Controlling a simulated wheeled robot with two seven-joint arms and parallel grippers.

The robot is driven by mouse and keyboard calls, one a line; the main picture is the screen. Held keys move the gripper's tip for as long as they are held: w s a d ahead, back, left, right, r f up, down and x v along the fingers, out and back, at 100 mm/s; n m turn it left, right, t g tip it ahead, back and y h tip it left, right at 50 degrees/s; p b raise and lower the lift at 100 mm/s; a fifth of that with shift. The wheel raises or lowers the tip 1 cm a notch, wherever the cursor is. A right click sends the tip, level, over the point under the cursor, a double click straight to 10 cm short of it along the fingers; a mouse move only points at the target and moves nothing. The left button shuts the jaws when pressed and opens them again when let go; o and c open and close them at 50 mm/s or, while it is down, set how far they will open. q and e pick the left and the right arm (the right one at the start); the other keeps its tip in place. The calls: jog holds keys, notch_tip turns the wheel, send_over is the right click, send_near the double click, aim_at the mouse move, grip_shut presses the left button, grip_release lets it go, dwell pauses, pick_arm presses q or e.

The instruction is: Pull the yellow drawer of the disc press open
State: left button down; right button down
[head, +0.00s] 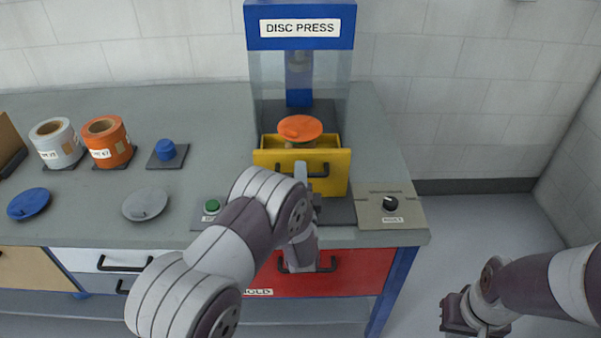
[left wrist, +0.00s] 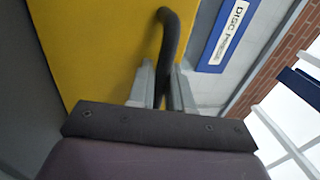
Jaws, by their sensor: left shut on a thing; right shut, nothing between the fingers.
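The disc press (head: 300,28) stands at the back of the bench, with a blue top and clear side panels. Its yellow drawer (head: 334,183) sticks out at the front and an orange disc (head: 300,128) with a knob shows above it. The drawer's black handle (head: 318,168) is on the front face. My left gripper (head: 302,180) is at that handle, partly hidden by its own arm. In the left wrist view its fingers (left wrist: 163,88) are closed around the black handle in front of the yellow face. My right gripper (head: 462,318) hangs low at the right, away from the bench, shut and empty.
A green button (head: 211,206) and a dial panel (head: 390,209) flank the drawer. A red drawer (head: 345,273) is below the bench top. Orange (head: 107,142) and white (head: 57,143) rolls, blue (head: 29,203) and grey (head: 145,204) discs and a blue knob (head: 165,150) lie left.

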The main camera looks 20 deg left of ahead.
pick_arm(q)
jog(key=c, duration=1.2)
grip_release()
jog(key=shift+a, duration=0.1)
jog(key=shift+c, duration=0.2)
jog(key=v, duration=1.2)
jog(key=shift+s+b, duration=0.35)
jog(key=shift+b, duration=0.05)
